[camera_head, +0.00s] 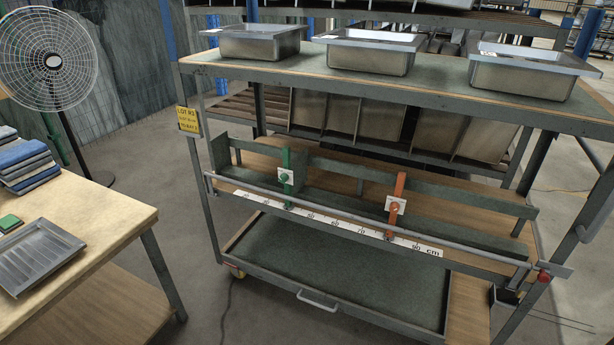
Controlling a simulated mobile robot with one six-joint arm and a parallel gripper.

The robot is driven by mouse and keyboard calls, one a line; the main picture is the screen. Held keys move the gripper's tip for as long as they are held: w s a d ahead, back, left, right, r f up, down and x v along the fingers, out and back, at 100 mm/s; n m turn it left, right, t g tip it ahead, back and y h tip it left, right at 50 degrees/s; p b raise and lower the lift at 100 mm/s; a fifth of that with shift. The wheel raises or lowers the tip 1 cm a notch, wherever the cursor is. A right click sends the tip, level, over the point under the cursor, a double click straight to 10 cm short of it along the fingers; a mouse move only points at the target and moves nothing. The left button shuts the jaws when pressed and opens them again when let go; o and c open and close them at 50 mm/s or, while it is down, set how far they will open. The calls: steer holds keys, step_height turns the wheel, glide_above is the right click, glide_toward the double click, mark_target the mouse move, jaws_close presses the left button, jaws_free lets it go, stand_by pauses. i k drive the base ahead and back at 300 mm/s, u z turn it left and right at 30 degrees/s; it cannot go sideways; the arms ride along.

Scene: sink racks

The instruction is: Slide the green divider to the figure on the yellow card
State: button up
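The green divider (287,165) stands upright on the middle shelf of a grey rack, left of the shelf's centre. It has a white plate with a green knob (284,177) and reaches down to the front rail (350,220). A white scale strip (338,223) marked in cm runs along the shelf front, rising to the right. The divider's exact reading is too small to tell. The yellow card (188,121) hangs on the rack's left post; its top line seems to read "LOT 93", and the smaller figures below are not legible. My gripper is not in view.
An orange divider (396,203) stands right of the green one on the same rail. A red-capped part (543,277) sits at the rail's right end. Metal trays (370,57) stand on the top shelf. A wooden table (75,222) is at left; floor shows between it and the rack.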

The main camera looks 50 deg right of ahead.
mark_target(297, 170)
steer(key=u, duration=0.65)
steer(key=k, duration=0.1)
steer(key=z, duration=1.95)
steer(key=k, duration=0.95)
steer(key=u, duration=0.15)
steer(key=i, duration=0.9)
steer(key=z, duration=0.05)
